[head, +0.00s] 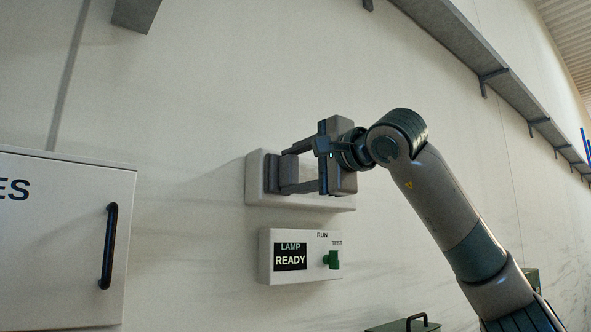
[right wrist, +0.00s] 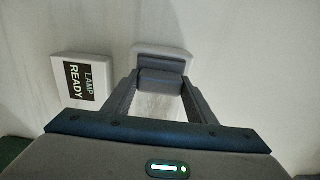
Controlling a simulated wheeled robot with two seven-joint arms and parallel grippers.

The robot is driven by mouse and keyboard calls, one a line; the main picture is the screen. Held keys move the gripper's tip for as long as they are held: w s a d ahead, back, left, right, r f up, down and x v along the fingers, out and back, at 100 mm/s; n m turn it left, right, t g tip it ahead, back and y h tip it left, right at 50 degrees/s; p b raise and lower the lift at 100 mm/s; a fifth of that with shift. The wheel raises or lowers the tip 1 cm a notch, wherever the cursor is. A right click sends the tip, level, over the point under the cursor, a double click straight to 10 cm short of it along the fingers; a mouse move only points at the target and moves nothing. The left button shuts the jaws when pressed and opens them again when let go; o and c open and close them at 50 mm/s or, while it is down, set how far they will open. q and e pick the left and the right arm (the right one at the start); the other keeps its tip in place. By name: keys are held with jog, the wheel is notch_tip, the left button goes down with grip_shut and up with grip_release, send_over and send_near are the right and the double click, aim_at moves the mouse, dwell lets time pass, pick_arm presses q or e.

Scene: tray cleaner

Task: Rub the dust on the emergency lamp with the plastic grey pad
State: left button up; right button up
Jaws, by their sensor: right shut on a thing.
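The emergency lamp (head: 256,178) is a pale, rounded box on the wall. Its pale housing also shows at the top of the right wrist view (right wrist: 182,54). My right gripper (head: 288,171) is shut on the plastic grey pad (head: 288,171), in front of the lamp's left part. In the right wrist view the grey pad (right wrist: 160,77) sits between the fingertips, close against the lamp face. I cannot tell whether it touches. The gripper and wrist hide much of the lamp, and I cannot make out the dust. My left gripper is not in view.
A cabinet (head: 60,245) with a black handle is at left. A long grey shelf (head: 450,45) runs above right. Bare wall surrounds the lamp.

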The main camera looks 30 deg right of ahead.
jog(key=shift+w, duration=0.15)
jog(key=shift+d, duration=0.1)
jog(key=shift+d+p, duration=0.35)
jog(key=shift+d, duration=1.45)
jog(key=shift+w+d+p, duration=0.15)
jog(key=shift+d+p, duration=0.15)
jog(key=shift+d, duration=0.65)
jog(key=shift+w+d+p, duration=0.15)
jog(key=shift+d+p, duration=0.15)
jog(key=shift+d, duration=0.6)
jog(key=shift+d, duration=0.15)
jog(key=shift+w+d+p, duration=0.15)
jog(key=shift+d+p, duration=0.5)
jog(key=shift+d, duration=1)
jog(key=shift+d, duration=0.1)
